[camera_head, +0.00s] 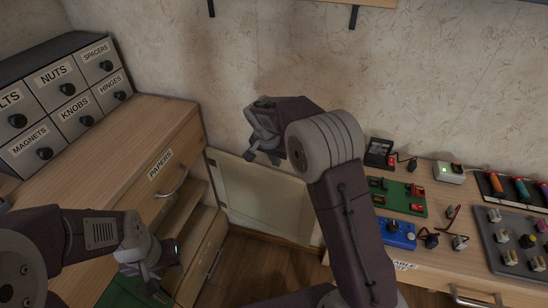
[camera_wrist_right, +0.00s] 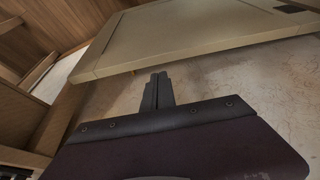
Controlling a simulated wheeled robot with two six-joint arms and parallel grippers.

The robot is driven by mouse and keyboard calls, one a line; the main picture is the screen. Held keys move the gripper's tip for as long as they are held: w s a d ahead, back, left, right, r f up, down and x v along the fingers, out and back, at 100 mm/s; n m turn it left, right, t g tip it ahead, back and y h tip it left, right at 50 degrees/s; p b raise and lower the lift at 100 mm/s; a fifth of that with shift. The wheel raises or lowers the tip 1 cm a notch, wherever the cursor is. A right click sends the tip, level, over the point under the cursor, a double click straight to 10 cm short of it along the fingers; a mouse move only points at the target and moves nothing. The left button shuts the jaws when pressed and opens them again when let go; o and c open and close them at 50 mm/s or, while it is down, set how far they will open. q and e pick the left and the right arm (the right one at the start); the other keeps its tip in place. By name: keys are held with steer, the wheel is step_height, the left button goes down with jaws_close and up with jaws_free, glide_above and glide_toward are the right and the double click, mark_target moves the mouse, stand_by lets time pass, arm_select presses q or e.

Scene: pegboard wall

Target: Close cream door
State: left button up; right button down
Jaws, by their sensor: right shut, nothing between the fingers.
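The cream door (camera_head: 262,200) is a flat panel with a raised frame. In the head view it stands swung out beside the wooden cabinet (camera_head: 150,120), between it and the right-hand table; my right arm covers its right part. My right gripper (camera_head: 262,135) is above the door's upper edge, in front of the wall, shut and empty. In the right wrist view the shut fingers (camera_wrist_right: 157,90) point toward the cream door (camera_wrist_right: 190,38), with no clear contact. My left gripper (camera_head: 150,268) is low at the left, by the cabinet's lower front; its opening is unclear.
A PAPERS drawer (camera_head: 162,163) with a metal handle is in the cabinet, and a lower drawer front (camera_head: 208,255) stands out below. Labelled small drawers (camera_head: 62,95) sit on top. The right table (camera_head: 440,262) holds electronics and a grey board (camera_head: 515,240).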

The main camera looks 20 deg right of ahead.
arm_select(q)
steer(key=shift+f+b, duration=0.3)
steer(key=shift+f, duration=0.25)
arm_select(e)
steer(key=shift+x, duration=1.75)
